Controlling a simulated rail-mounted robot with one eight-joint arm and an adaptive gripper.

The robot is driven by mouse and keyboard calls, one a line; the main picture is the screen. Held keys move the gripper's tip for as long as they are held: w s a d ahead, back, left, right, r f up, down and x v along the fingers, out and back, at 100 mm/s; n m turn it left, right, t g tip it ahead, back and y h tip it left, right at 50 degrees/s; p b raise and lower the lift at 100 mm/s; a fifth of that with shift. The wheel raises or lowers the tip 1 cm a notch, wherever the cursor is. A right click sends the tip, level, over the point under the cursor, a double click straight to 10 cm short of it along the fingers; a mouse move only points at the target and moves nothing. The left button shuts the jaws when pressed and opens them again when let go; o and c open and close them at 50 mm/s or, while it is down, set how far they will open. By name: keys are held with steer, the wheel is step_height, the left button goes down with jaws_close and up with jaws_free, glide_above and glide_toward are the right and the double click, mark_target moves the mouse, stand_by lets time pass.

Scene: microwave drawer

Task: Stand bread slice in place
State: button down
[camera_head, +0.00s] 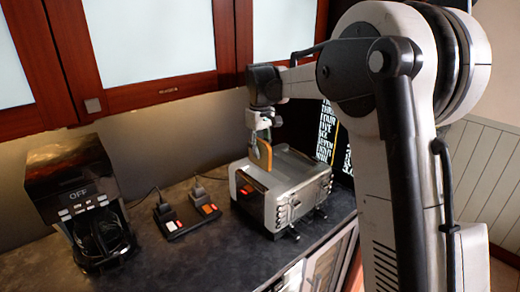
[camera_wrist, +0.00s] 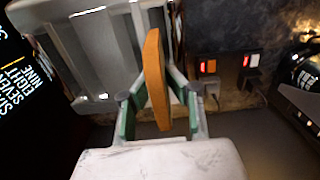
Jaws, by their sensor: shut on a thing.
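The bread slice (camera_head: 264,155) is tan-orange and held upright, edge-on in the wrist view (camera_wrist: 156,75). My gripper (camera_head: 260,140) is shut on it, with one green-padded finger on each side in the wrist view (camera_wrist: 158,108). The silver toaster (camera_head: 262,205) stands on the counter below the slice. Its grey body also fills the upper left of the wrist view (camera_wrist: 68,52). The slice is over the toaster's top, towards its back edge in the head view. I cannot tell whether its lower end touches the toaster or enters a slot.
A black coffee maker (camera_head: 78,185) stands at the left of the dark counter (camera_head: 185,265). A switch box (camera_head: 178,222) with red and white switches lies between it and the toaster. Wooden cabinets (camera_head: 150,90) hang above. A black lettered panel (camera_head: 327,130) is behind the toaster.

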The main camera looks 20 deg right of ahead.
mark_target(260, 166)
steer(key=shift+f+b, duration=2.35)
steer(key=shift+f, duration=1.6)
steer(key=c, duration=1.7)
jaws_free()
steer(key=shift+r+p, duration=2.5)
steer(key=shift+r, duration=2.5)
